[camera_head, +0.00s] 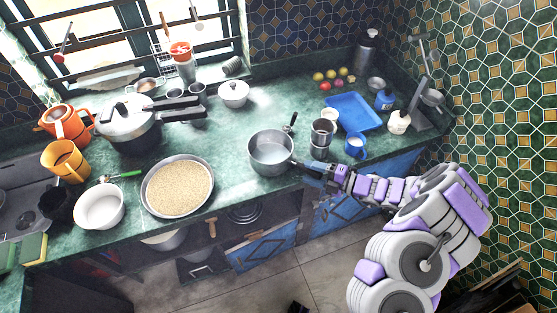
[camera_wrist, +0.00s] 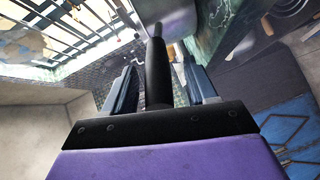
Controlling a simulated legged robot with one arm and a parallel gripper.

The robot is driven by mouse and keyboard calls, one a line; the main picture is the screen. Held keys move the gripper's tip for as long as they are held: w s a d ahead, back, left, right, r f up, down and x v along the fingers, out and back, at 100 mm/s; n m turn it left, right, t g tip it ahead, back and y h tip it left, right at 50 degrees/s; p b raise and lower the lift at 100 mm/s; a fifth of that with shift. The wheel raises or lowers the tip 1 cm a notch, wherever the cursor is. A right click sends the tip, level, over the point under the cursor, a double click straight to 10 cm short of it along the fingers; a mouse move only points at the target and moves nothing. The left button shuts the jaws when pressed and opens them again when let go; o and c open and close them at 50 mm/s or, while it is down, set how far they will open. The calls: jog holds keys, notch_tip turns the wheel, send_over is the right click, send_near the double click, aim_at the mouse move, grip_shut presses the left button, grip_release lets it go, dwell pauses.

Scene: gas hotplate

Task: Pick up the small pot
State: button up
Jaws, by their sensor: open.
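The small pot (camera_head: 270,157) is a grey metal saucepan standing upright near the front edge of the counter. Its black handle (camera_wrist: 157,65) points right and toward my arm. My gripper (camera_head: 315,172) is at that handle, just right of the pot. In the wrist view, my gripper (camera_wrist: 161,84) is open, with the handle between its two fingers and a gap visible on each side. Part of the pot's metal side (camera_wrist: 168,14) shows at the top of the wrist view. In the head view, my gripper hides the handle's far end.
A metal moka pot (camera_head: 321,136) and a blue mug (camera_head: 356,145) stand right of the pot, near a blue tray (camera_head: 354,111). A wide pan of grain (camera_head: 178,186) stands left. The green counter (camera_head: 231,143) is clear between pan and pot. Blue cabinet doors (camera_head: 262,248) lie below.

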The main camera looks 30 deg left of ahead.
jog(key=shift+a+f, duration=0.1)
jog(key=shift+a, duration=0.35)
jog(key=shift+d, duration=0.15)
jog(key=shift+d, duration=0.15)
jog(key=c, duration=0.3)
jog(key=shift+s, duration=0.1)
grip_shut()
dwell(0.4)
